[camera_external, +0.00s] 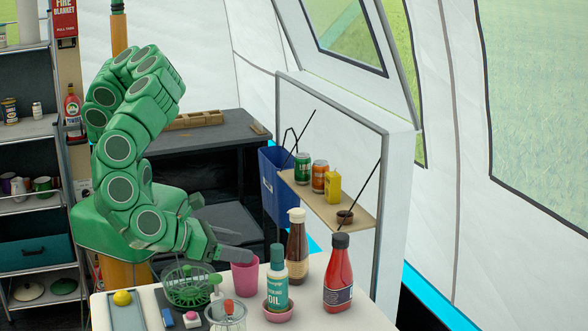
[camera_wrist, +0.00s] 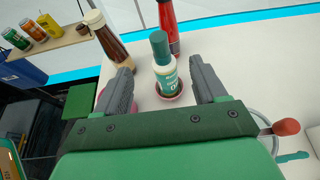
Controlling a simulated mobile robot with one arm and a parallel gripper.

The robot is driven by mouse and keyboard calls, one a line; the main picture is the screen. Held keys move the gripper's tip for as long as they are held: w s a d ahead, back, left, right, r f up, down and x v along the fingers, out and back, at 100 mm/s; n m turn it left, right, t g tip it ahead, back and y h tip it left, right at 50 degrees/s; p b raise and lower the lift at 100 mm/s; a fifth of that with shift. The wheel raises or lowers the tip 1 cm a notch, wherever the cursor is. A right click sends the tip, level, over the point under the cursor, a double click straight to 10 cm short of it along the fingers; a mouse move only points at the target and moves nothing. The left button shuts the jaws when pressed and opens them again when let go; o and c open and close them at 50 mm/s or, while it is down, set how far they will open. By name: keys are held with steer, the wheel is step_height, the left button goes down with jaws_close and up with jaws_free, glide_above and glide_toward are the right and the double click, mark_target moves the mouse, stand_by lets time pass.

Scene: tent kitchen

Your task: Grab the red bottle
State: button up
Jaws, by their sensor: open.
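The red bottle (camera_external: 338,274) has a black cap and a dark label and stands upright at the right of the white table. It also shows in the wrist view at the top (camera_wrist: 168,22), partly cut off and partly behind the green-capped oil bottle. My gripper (camera_wrist: 163,82) is open and empty, with its two grey fingers spread. The oil bottle (camera_wrist: 163,62) shows between the fingers, in front of the red bottle. In the external view my gripper (camera_external: 240,256) is above the table near the pink cup, to the left of the red bottle and apart from it.
A brown bottle (camera_external: 297,248), the oil bottle (camera_external: 276,270) in a pink bowl (camera_external: 278,310) and a pink cup (camera_external: 245,278) stand near the red bottle. A green basket (camera_external: 190,286) and a red-knobbed jar (camera_external: 227,316) are further left. A shelf (camera_external: 325,196) with cans is behind.

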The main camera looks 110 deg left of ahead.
steer(key=shift+r, duration=0.1)
steer(key=shift+r, duration=2.7)
steer(key=w+a+m+t+h, duration=0.2)
steer(key=w+a+h, duration=0.1)
steer(key=w+a, duration=0.5)
steer(key=shift+w+a+m+t+h, duration=0.9)
steer(key=shift+w+a+m+h, duration=1.35)
steer(key=shift+a, duration=0.9)
glide_toward(348, 240)
steer(key=x, duration=0.2)
steer(key=shift+w+a+f+m+y, duration=0.15)
steer(key=shift+a+f+m+y, duration=0.15)
steer(key=shift+f, duration=0.25)
steer(key=shift+x, duration=3.75)
